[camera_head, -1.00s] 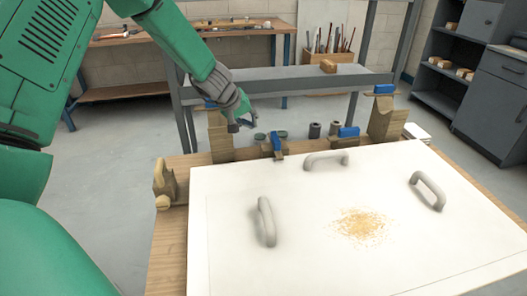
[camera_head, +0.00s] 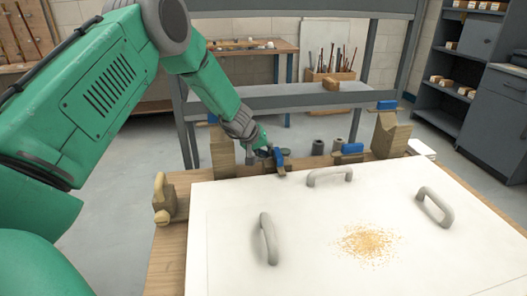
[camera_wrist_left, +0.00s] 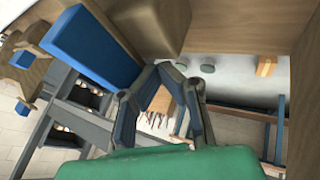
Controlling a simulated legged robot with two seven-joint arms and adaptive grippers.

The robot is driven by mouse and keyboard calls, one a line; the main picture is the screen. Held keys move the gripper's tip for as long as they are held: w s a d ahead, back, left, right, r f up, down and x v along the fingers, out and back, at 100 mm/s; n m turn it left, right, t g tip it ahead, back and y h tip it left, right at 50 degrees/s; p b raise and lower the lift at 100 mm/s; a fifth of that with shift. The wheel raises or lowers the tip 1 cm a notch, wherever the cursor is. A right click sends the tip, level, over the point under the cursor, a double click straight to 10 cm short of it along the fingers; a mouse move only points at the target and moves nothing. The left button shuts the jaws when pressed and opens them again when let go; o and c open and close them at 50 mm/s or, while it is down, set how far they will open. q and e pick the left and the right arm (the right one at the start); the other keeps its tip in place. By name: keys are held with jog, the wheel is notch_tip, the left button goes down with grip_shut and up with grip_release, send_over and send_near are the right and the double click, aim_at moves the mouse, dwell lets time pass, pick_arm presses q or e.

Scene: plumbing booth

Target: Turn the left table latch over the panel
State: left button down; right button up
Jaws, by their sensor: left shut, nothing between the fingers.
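The white panel (camera_head: 320,215) lies on the wooden table (camera_head: 168,250). The left table latch (camera_head: 281,160), with a blue handle on a wooden base, stands at the panel's far edge. My left gripper (camera_head: 267,152) is shut and empty, just left of this latch's blue handle; I cannot tell whether they touch. In the left wrist view the gripper's dark fingers (camera_wrist_left: 163,75) meet close to a large blue handle (camera_wrist_left: 90,45) and a brown wooden part (camera_wrist_left: 150,22). A second blue latch (camera_head: 350,148) stands farther right on the far edge. My right gripper is out of view.
Three grey handles rise from the panel, one at its left (camera_head: 268,238). Sawdust (camera_head: 366,241) lies on it. Wooden blocks stand at the table's far left (camera_head: 222,150) and far right (camera_head: 390,136). A wooden clamp-like piece (camera_head: 164,198) sits at the left edge.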

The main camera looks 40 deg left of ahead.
pick_arm(q)
jog(key=shift+w, duration=0.1)
jog(key=shift+w, duration=0.2)
jog(key=shift+w+d+m+p, duration=0.15)
jog(key=shift+d+m+p, duration=0.05)
jog(key=shift+m+p, duration=0.2)
